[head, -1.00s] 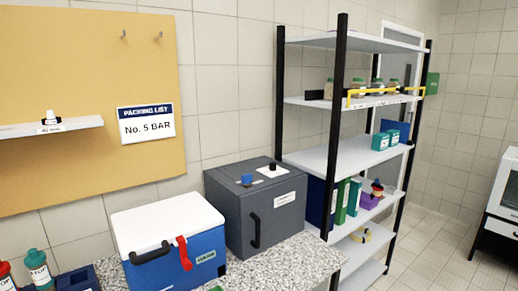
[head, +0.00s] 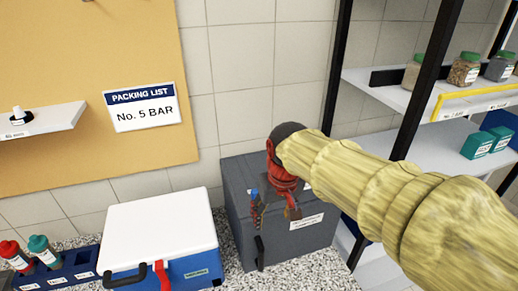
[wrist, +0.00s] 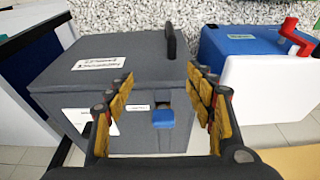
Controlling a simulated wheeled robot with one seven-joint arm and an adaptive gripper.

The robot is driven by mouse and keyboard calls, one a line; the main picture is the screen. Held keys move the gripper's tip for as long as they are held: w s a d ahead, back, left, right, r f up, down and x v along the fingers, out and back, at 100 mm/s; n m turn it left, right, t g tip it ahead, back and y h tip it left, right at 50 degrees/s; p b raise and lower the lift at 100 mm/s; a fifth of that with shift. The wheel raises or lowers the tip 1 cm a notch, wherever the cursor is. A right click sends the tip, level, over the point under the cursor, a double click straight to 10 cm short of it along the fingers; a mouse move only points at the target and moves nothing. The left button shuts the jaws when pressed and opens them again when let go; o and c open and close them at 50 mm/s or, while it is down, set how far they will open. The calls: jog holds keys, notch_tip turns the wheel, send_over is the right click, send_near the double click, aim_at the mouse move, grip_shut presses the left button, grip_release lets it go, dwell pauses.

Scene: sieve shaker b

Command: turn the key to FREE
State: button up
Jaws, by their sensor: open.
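The grey box (head: 290,240) stands on the counter with its black handle facing front. On its top is a blue key (wrist: 163,118), which also shows in the head view (head: 255,193) beside my fingers. My gripper (head: 275,214) points down over the box top. In the wrist view my gripper (wrist: 160,82) is open, with the blue key between its two fingers, and a gap shows on each side. I cannot tell how far the fingertips are above the lid. The key's markings are too small to read. My arm hides part of the box top.
A blue cooler (head: 160,235) with a white lid and red latch stands left of the box. A rack (head: 372,150) with jars and teal boxes stands close on the right. A bottle holder (head: 60,268) is at the far left. The wall is behind.

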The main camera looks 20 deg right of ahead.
jog(key=w+r+g+p, duration=0.1)
jog(key=w+p, duration=0.2)
jog(key=p, duration=0.1)
jog(key=w+r+p, duration=0.2)
jog(key=w+p, duration=0.2)
jog(key=w+r+g+p, duration=0.1)
jog(key=w+r+p, duration=0.1)
jog(key=w+p, duration=0.2)
jog(key=shift+a+r+g+p, duration=0.2)
jog(key=shift+g+p, duration=0.1)
jog(key=shift+p, duration=0.3)
jog(key=shift+w+d+p, duration=0.1)
jog(key=shift+w+p, duration=0.2)
jog(key=shift+p, duration=0.05)
jog(key=shift+w+f+p, duration=0.25)
jog(key=shift+f+p, duration=0.5)
jog(key=shift+f, duration=3.4)
jog(key=shift+c, duration=0.8)
jog(key=c, duration=1.1)
